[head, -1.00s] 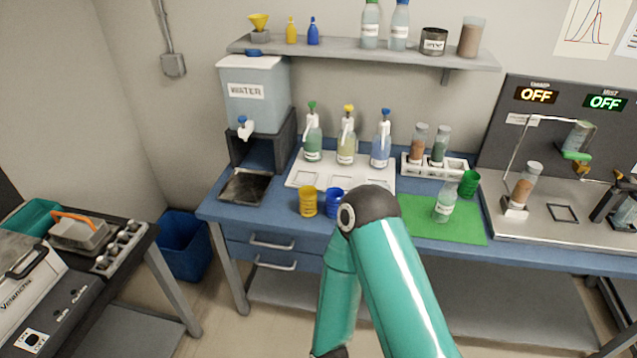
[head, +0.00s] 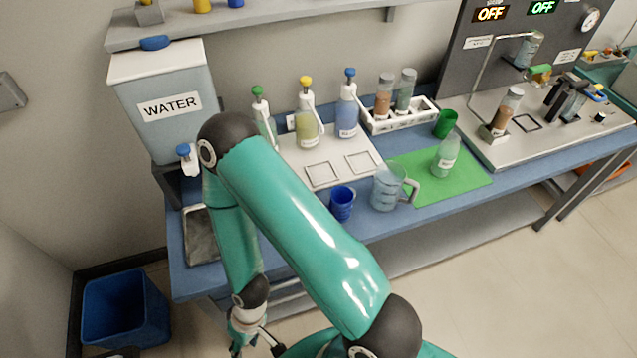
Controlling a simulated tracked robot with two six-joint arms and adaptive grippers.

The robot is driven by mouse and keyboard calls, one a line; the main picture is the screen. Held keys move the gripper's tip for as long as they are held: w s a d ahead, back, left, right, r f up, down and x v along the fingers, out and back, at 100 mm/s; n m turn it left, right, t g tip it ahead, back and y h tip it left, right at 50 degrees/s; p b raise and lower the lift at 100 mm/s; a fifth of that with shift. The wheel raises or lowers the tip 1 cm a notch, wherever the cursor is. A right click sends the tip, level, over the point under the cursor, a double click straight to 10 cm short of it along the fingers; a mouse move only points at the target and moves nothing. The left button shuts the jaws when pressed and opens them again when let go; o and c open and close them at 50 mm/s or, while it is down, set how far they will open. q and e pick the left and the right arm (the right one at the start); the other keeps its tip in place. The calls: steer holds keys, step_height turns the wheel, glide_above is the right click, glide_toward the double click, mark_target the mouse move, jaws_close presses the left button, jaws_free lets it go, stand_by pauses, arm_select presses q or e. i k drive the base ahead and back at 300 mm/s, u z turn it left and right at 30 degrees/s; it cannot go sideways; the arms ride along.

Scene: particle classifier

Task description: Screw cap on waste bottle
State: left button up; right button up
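A pale translucent bottle (head: 446,157) with a white label stands upright on the green mat (head: 477,184). Its top is pale, and its label is too small to read, so I cannot tell if it is the waste bottle. I cannot pick out a loose cap. One teal arm of mine fills the middle, bent over the bench's left part. Its gripper, which I take as my left (head: 254,345), hangs low in front of the bench at the bottom edge. Dark fingers show partly, and I cannot tell their opening. My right gripper is not in view.
A blue cup (head: 342,204), a clear jug (head: 388,188) and a green cup (head: 446,123) stand near the mat. Squeeze bottles, a vial rack (head: 400,120) and the water tank (head: 165,105) stand behind. A blue bin (head: 126,310) is on the floor.

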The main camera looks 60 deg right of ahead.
mark_target(447, 153)
steer(key=u, duration=0.7)
steer(key=i, duration=0.2)
steer(key=z, duration=1.95)
steer(key=i, duration=0.2)
steer(key=z, duration=1.9)
